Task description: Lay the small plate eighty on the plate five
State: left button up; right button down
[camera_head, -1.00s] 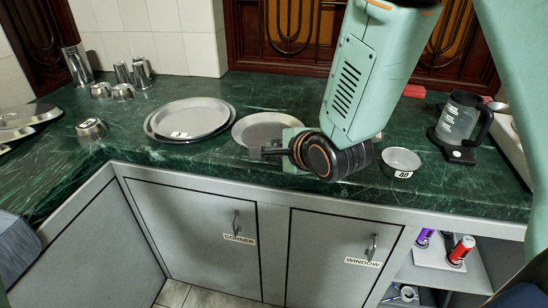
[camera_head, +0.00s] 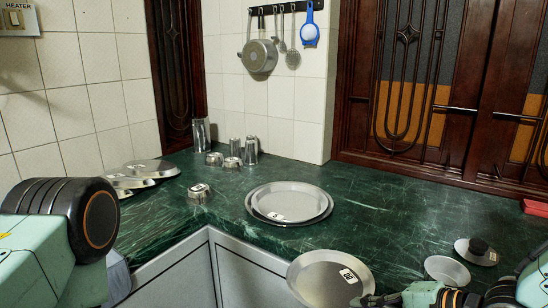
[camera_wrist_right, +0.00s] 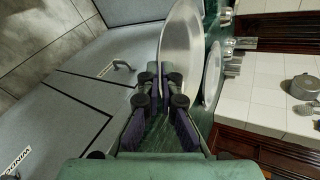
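The small plate eighty (camera_head: 324,279), round and silvery with a label reading 80, is held at its right edge by my right gripper (camera_head: 371,299). It is above the counter's front edge. In the right wrist view the plate (camera_wrist_right: 181,42) stands edge-on between the two fingers of my right gripper (camera_wrist_right: 163,92). A larger round plate (camera_head: 289,201) with a small label, apparently plate five, lies flat on the counter atop another plate. It is behind and left of plate eighty, apart from it. My left arm shows at the left; its fingers are out of view.
Metal cups stand at the back corner; a small labelled cup (camera_head: 199,193) is nearer. Lids or plates (camera_head: 127,183) lie on the left. A bowl (camera_head: 447,270) and a dark-knobbed lid (camera_head: 477,251) are at right. Green counter (camera_head: 375,215) is clear right of the large plate.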

jog(key=s, duration=0.1)
jog(key=s+d+n+g+y, duration=0.1)
jog(key=s, duration=0.1)
jog(key=shift+s+d+f, duration=0.2)
jog(key=shift+s, duration=0.1)
dwell(0.3)
